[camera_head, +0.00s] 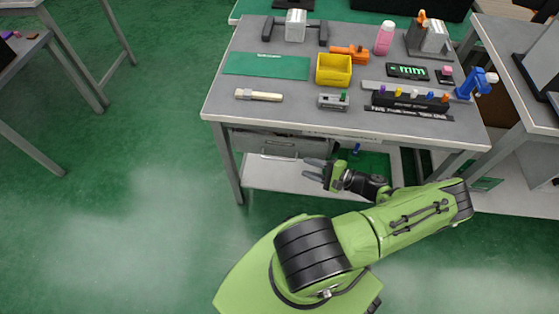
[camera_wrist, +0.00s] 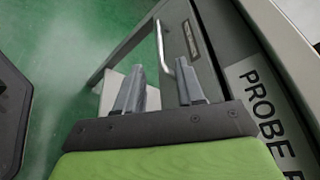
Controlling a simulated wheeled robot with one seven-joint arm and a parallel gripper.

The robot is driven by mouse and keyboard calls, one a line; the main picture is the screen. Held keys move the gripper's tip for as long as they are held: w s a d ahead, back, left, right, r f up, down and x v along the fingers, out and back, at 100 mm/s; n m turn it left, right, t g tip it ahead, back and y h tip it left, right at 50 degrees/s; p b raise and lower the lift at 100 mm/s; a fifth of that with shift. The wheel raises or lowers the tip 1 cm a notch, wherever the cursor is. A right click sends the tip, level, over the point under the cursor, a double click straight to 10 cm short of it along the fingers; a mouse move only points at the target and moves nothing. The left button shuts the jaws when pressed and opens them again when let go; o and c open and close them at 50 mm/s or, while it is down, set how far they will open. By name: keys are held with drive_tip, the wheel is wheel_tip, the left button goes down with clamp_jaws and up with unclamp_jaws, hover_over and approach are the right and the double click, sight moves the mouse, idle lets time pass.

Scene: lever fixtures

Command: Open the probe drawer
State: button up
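The probe drawer (camera_head: 272,142) is a grey drawer under the left front of the workbench, with a thin metal bar handle (camera_head: 279,156). It looks shut. In the wrist view the drawer front (camera_wrist: 205,70) has a small nameplate, and the pale bar handle (camera_wrist: 166,50) stands off it. My gripper (camera_head: 308,169) is in front of the bench, just right of and below the handle. In the wrist view my gripper (camera_wrist: 160,80) has its two fingers apart with nothing between them. The handle lies beyond the fingertips, apart from them.
The workbench top (camera_head: 225,105) holds a yellow bin (camera_head: 334,69), a green mat (camera_head: 266,66), a pink bottle (camera_head: 384,38) and several tools. A white label (camera_wrist: 265,105) reading "PROBE" is on the bench edge. A lower shelf (camera_head: 270,178) lies beneath. The green floor to the left is clear.

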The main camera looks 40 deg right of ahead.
sight(283, 160)
drive_tip(key=b+x, duration=0.1)
drive_tip(key=x, duration=0.9)
drive_tip(key=shift+w+a+f+b, duration=0.1)
drive_tip(key=shift+w+b, duration=0.15)
drive_tip(key=shift+b, duration=0.15)
clamp_jaws()
